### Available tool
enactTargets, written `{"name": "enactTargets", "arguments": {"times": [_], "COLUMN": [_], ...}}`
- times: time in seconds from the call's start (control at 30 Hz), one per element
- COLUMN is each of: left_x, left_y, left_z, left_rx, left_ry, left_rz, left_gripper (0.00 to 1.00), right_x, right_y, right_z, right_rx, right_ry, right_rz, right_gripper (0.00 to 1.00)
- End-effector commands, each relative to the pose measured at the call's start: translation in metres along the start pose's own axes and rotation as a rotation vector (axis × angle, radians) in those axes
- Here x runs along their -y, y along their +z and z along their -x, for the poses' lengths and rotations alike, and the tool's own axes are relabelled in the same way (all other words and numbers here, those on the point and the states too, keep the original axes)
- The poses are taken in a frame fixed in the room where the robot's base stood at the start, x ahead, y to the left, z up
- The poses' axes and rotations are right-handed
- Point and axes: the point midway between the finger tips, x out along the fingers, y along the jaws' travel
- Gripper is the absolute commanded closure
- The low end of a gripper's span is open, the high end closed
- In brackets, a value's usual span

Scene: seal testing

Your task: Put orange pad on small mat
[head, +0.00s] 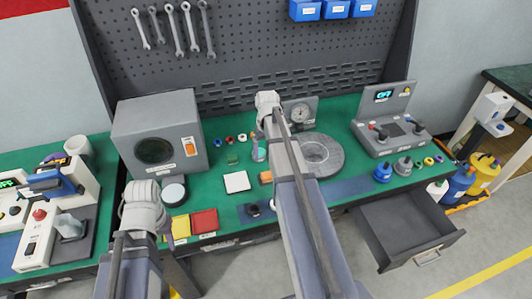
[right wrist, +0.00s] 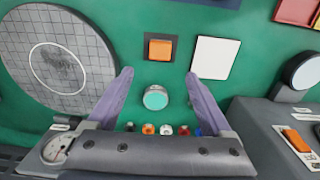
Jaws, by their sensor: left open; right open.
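The orange pad (right wrist: 160,49) is a small square lying flat on a dark square mat (right wrist: 147,36), whose border shows around it in the right wrist view. In the head view the orange pad (head: 265,177) is partly hidden by my right arm. My right gripper (right wrist: 158,75) is open and empty, its fingers pointing toward the pad, with a teal-capped bottle (right wrist: 155,97) between and below them. My left gripper (head: 145,200) is at the left, near the front of the bench; it is open and apart from the pad.
A white square pad (head: 236,181) lies left of the orange pad. A round grey plate (head: 325,155) stands to the right. A grey box (head: 158,135), yellow and red trays (head: 204,221) are to the left. An open drawer (head: 410,225) juts out at the front right.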

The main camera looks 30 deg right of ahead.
Motion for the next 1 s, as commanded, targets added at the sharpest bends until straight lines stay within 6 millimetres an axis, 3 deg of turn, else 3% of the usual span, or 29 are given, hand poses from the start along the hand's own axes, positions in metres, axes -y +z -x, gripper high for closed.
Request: {"name": "enactTargets", "arguments": {"times": [0.2, 0.27, 0.33, 0.5, 0.6, 0.7, 0.83, 1.0], "left_x": [0.000, 0.000, 0.000, 0.000, 0.000, 0.000, 0.000, 0.000], "left_y": [0.000, 0.000, 0.000, 0.000, 0.000, 0.000, 0.000, 0.000], "left_z": [-0.001, -0.001, -0.001, -0.001, -0.001, -0.001, -0.001, -0.001], "left_rx": [0.000, 0.000, 0.000, 0.000, 0.000, 0.000, 0.000, 0.000], "left_ry": [0.000, 0.000, 0.000, 0.000, 0.000, 0.000, 0.000, 0.000], "left_rz": [0.000, 0.000, 0.000, 0.000, 0.000, 0.000, 0.000, 0.000], "left_gripper": [0.56, 0.56, 0.56, 0.56, 0.56, 0.56, 0.56, 0.56], "right_x": [0.003, 0.015, 0.041, 0.135, 0.181, 0.215, 0.241, 0.256], "right_y": [0.002, 0.007, 0.020, 0.082, 0.125, 0.165, 0.204, 0.230], "right_z": [-0.001, -0.001, -0.001, -0.001, 0.000, 0.000, 0.000, 0.001], "right_rx": [0.000, 0.002, 0.007, 0.020, 0.027, 0.030, 0.030, 0.030], "right_ry": [0.001, 0.003, 0.008, 0.037, 0.056, 0.076, 0.094, 0.108], "right_rz": [0.005, 0.023, 0.063, 0.229, 0.330, 0.418, 0.504, 0.559], "right_gripper": [0.16, 0.16, 0.16, 0.16, 0.16, 0.16, 0.16, 0.16]}}
